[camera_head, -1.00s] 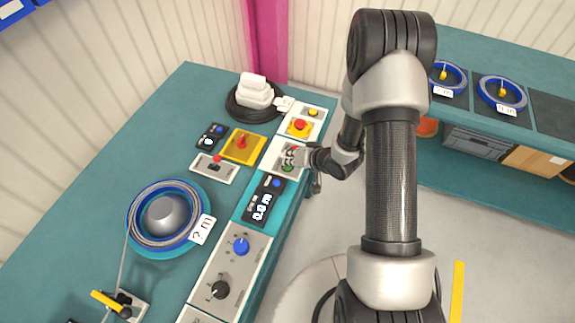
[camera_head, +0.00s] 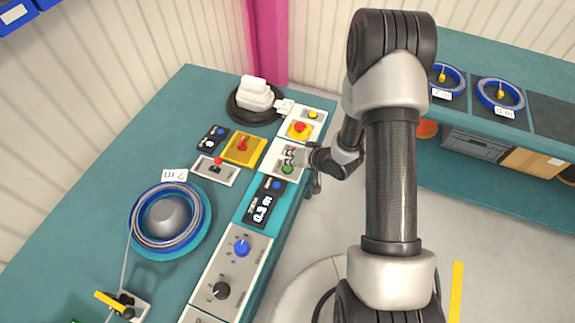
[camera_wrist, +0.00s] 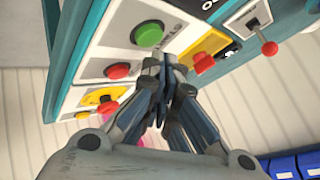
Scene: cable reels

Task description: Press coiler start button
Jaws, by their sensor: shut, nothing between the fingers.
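The coiler's button panel (camera_head: 272,158) is on the teal bench and carries a round green button (camera_head: 287,168) with a red button above it. In the wrist view the green button (camera_wrist: 149,33) and the red button (camera_wrist: 118,70) show just beyond my fingers. My gripper (camera_wrist: 163,65) is shut and empty, its fingertips close to these buttons. I see a gap to the green button; contact with the panel is unclear. The coiler's blue reel (camera_head: 139,210) sits on a turquoise disc, with its white length tag at the top. The black display (camera_head: 263,204) shows a small reading.
A red lever on a yellow plate (camera_head: 243,147) and a red-knobbed switch (camera_head: 215,169) are to the left. Knob panels lie nearer. Blue reels (camera_head: 502,95) sit on the right-hand shelf.

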